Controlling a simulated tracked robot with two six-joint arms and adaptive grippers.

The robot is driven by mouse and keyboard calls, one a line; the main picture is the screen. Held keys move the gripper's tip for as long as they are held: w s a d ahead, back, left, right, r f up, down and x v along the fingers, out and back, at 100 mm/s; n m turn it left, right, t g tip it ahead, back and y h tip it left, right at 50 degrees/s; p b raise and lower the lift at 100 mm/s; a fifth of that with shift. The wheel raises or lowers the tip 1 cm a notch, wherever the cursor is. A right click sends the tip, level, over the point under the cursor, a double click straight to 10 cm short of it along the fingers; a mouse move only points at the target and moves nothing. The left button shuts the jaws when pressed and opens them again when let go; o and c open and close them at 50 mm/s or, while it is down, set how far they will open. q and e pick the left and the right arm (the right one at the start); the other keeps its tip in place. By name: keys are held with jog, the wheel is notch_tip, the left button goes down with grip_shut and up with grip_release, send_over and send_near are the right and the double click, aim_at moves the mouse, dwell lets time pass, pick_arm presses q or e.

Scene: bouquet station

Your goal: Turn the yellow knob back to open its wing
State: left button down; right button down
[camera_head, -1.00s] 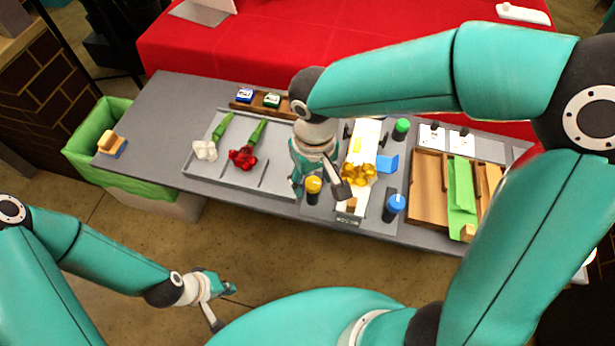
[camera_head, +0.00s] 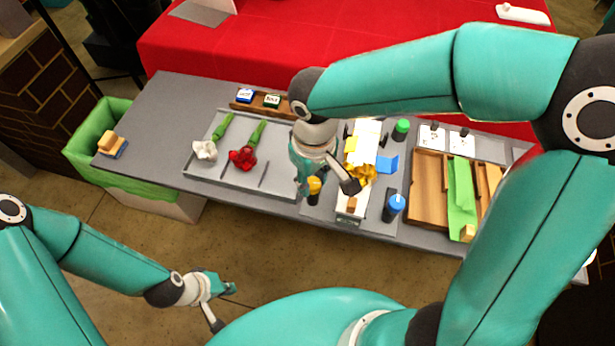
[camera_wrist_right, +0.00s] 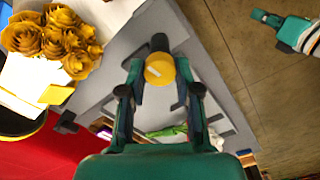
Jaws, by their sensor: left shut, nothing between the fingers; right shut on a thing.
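The yellow knob (camera_head: 314,186) stands at the left of the wrapping fixture. My right gripper (camera_head: 327,187) is over it; in the right wrist view its fingers are shut around the round yellow knob (camera_wrist_right: 160,69), whose top bears a pale line. A yellow wing (camera_head: 351,144) shows at the left of the white wrap (camera_head: 367,132), and in the wrist view the yellow wing (camera_wrist_right: 56,95) lies beside the yellow roses (camera_wrist_right: 55,40). The roses (camera_head: 360,174) lie on the wrap in the head view. My left gripper (camera_head: 222,306) is shut and empty, away from the table.
A blue knob (camera_head: 394,206), a blue wing (camera_head: 387,164) and a green knob (camera_head: 401,129) are right of the wrap. A grey tray (camera_head: 212,178) with white and red flowers lies left. A wooden tray (camera_head: 428,190) stands right.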

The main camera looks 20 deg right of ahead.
jog(key=n, duration=0.4)
jog(key=shift+r, duration=0.1)
jog(key=n+p, duration=0.1)
jog(key=n, duration=0.3)
jog(key=n+p, duration=0.1)
jog(key=n, duration=0.3)
jog(key=shift+n, duration=0.3)
jog(key=shift+w+r+n+p, duration=0.1)
jog(key=shift+n+p, duration=0.35)
jog(key=shift+n, duration=1.25)
jog(key=c, duration=0.8)
grip_release()
